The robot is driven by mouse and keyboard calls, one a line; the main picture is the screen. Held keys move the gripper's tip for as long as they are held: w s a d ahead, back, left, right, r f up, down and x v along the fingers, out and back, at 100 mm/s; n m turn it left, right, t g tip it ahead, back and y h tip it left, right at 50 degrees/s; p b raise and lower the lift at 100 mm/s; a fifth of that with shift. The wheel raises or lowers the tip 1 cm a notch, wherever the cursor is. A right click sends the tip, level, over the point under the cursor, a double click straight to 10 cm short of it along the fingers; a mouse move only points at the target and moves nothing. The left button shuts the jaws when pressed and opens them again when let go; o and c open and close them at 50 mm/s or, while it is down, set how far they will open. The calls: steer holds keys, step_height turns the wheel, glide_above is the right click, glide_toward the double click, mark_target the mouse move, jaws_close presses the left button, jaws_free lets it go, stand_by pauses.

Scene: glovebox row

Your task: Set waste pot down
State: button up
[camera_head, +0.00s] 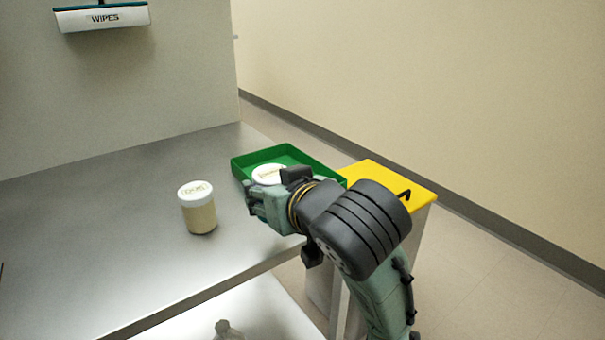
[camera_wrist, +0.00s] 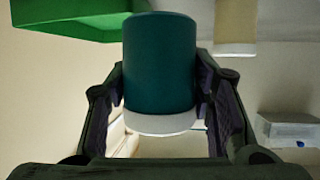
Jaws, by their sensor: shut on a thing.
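The waste pot (camera_wrist: 160,65) is teal with a white lid, and it sits between the two fingers of my gripper (camera_wrist: 160,95) in the wrist view. My gripper is shut on it. In the head view only the pot's white lid (camera_head: 267,173) shows clearly; my gripper (camera_head: 268,190) hides its body. The lid appears against the near part of a green tray (camera_head: 322,163) at the bench's right end. I cannot tell whether the pot is above the tray or in front of it, or whether its base touches anything. The lid's writing is too small to read.
A beige pot (camera_head: 200,212) with a white lid stands on the metal bench (camera_head: 95,240), left of my gripper. A yellow-topped bin (camera_head: 385,180) stands beyond the bench's right end. The bench's left side is clear.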

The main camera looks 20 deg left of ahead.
steer(key=shift+w+a+r+p, duration=0.1)
steer(key=shift+w+r+p, duration=0.2)
steer(key=shift+w+p, duration=0.8)
steer(key=shift+w+a+r+p, duration=0.1)
steer(key=shift+w+r+p, duration=0.2)
steer(key=shift+p, duration=1.6)
steer(key=w+f+p, duration=0.1)
steer(key=w, duration=0.3)
steer(key=w+p, duration=0.2)
steer(key=w, duration=0.2)
steer(key=w+f+p, duration=0.1)
steer(key=w, duration=0.3)
steer(key=shift+d+f, duration=0.3)
steer(key=shift+s+f, duration=0.1)
steer(key=shift+f, duration=1.65)
steer(key=shift+f, duration=0.2)
steer(key=o, duration=1.3)
steer(key=shift+c, duration=0.2)
